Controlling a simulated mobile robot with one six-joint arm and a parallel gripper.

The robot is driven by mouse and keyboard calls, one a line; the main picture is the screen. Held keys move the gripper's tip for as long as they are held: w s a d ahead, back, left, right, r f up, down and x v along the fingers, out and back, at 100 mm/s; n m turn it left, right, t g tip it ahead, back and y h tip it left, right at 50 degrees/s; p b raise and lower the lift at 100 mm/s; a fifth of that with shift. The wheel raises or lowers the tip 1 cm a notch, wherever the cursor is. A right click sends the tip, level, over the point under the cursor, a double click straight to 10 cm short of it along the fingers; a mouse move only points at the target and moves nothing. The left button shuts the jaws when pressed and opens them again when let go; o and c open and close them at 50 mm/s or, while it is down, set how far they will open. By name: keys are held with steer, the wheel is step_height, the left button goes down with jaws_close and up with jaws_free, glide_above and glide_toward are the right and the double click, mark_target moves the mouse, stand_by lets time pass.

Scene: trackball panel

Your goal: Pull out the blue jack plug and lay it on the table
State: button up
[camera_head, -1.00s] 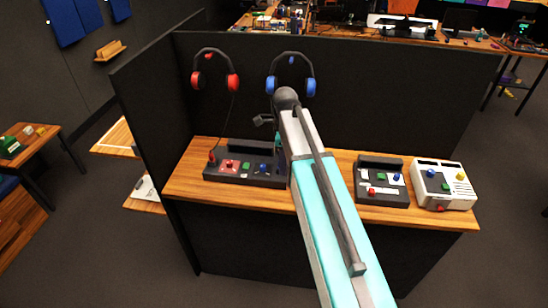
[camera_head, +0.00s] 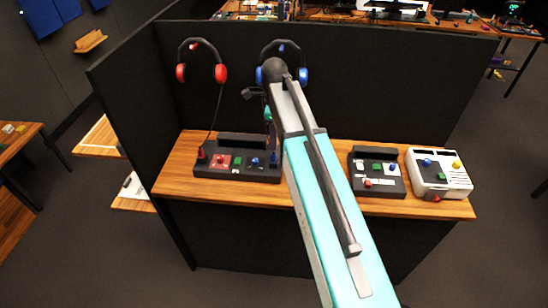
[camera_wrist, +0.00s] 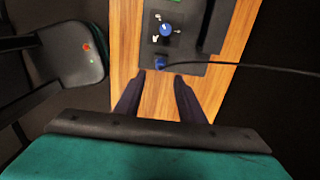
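The blue jack plug (camera_wrist: 160,62) sits at the near edge of the dark console in the wrist view. A black cable runs from it to the right. In the head view the plug (camera_head: 274,158) is small, at the right end of the console (camera_head: 238,176), close beside my arm. My gripper (camera_wrist: 157,82) is open in the wrist view, its two dark fingers apart with wood tabletop (camera_wrist: 157,105) between them. The plug lies just beyond the fingertips, roughly in line with the gap, and nothing is held.
Blue headphones (camera_head: 283,65) and red headphones (camera_head: 202,62) hang on the dark partition. A red plug (camera_head: 202,154) is at the console's left end. A dark box (camera_head: 377,174) and a white box (camera_head: 438,174) stand to the right. Bare tabletop lies along the front edge.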

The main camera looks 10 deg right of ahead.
mark_target(274, 152)
steer(key=shift+a+f+b, duration=0.1)
steer(key=shift+f+b, duration=1.45)
steer(key=shift+f, duration=0.85)
steer(key=shift+f+b, duration=0.55)
steer(key=shift+f, duration=1.4)
steer(key=shift+w+p, duration=0.1)
steer(key=shift+p, duration=0.3)
jaws_close()
steer(key=shift+r, duration=0.15)
steer(key=shift+r+p, duration=0.3)
steer(key=shift+r, duration=0.05)
steer(key=shift+r+p, duration=1.75)
steer(key=shift+r, duration=0.75)
